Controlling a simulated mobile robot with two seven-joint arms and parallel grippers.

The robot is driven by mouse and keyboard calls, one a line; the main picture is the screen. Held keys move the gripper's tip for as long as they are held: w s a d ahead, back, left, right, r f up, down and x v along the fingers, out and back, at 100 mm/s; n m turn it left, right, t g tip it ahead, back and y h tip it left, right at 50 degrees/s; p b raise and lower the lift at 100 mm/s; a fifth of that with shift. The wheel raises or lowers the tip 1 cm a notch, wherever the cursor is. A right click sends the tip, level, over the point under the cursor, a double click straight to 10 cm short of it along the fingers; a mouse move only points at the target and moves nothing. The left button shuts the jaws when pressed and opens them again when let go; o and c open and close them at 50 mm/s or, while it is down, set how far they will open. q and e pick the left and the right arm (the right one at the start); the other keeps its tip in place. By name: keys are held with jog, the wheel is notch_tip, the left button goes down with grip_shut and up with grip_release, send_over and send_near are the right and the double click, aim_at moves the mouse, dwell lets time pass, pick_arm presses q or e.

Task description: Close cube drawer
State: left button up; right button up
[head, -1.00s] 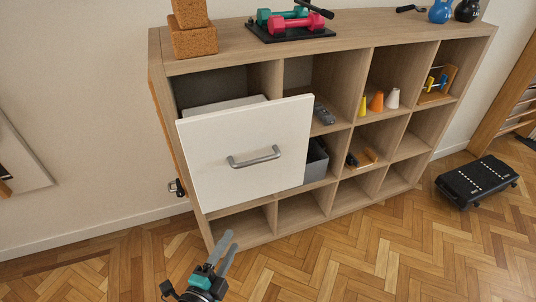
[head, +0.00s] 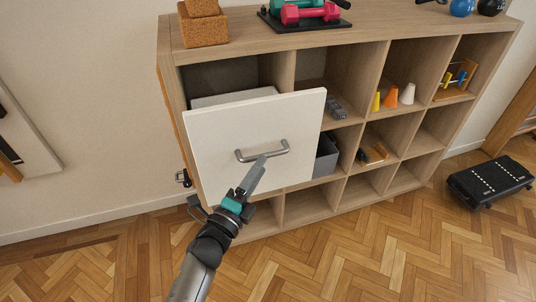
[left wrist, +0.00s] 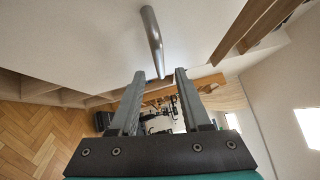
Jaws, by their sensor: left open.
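The cube drawer (head: 222,135) has a white front with a grey bar handle (head: 283,148) and stands pulled out of the left part of the wooden cube shelf (head: 348,54). My left gripper (head: 257,170) is in front of the drawer front, its fingertips at or just below the handle in the picture. Contact cannot be told. In the left wrist view the open fingers (left wrist: 155,80) point toward the handle (left wrist: 152,38), with nothing between them. The white drawer front (left wrist: 85,35) fills the upper left there. My right gripper is not in view.
Cork blocks (head: 203,27) and a rack of dumbbells (head: 300,15) stand on the shelf top. Small cones (head: 391,97) and a grey bin (head: 326,157) sit in the compartments. A black step platform (head: 490,181) lies on the floor at right. The parquet in front is clear.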

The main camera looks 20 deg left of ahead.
aim_at(268, 153)
pick_arm(q)
jog(key=shift+x, duration=2.65)
grip_shut()
